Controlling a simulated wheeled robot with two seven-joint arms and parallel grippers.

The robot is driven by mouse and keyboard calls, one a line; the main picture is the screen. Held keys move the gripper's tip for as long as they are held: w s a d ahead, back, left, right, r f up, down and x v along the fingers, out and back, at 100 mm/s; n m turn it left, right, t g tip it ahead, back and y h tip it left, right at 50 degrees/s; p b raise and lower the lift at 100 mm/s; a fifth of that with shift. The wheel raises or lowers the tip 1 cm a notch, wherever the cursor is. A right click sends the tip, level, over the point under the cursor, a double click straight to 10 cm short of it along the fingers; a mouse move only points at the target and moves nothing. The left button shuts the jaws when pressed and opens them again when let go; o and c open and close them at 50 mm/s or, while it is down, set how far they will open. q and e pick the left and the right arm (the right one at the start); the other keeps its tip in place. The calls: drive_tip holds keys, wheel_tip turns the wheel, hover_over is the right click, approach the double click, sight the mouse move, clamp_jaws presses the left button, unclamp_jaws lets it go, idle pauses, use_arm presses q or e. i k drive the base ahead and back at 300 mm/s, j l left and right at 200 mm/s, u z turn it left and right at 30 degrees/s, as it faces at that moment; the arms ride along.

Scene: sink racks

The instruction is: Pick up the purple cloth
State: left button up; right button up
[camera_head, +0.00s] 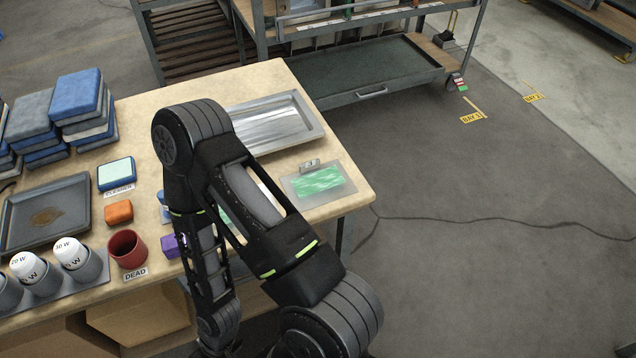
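A small purple block-like item (170,246), the only purple thing I see, lies near the front edge of the wooden table. It is just right of a dark red cup (127,249), and its right side is hidden behind one of my arm's links. That arm rises from the bottom of the view, bends over the table and comes back down in front of the purple item. Its gripper is not visible, and my other gripper is not in view either.
An orange block (118,212), a teal-topped blue block (116,173), a dark tray (45,214) and white bulbs in grey cups (88,264) are nearby. Blue and grey stacks (82,100) stand behind. A metal tray (300,125) is right of my arm.

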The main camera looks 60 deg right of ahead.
sight(170, 245)
drive_tip(key=i+z, duration=0.2)
drive_tip(key=z, duration=1.65)
drive_tip(key=i, duration=0.35)
drive_tip(key=j+u, duration=0.45)
drive_tip(key=u, duration=0.15)
drive_tip(key=k+j, duration=0.05)
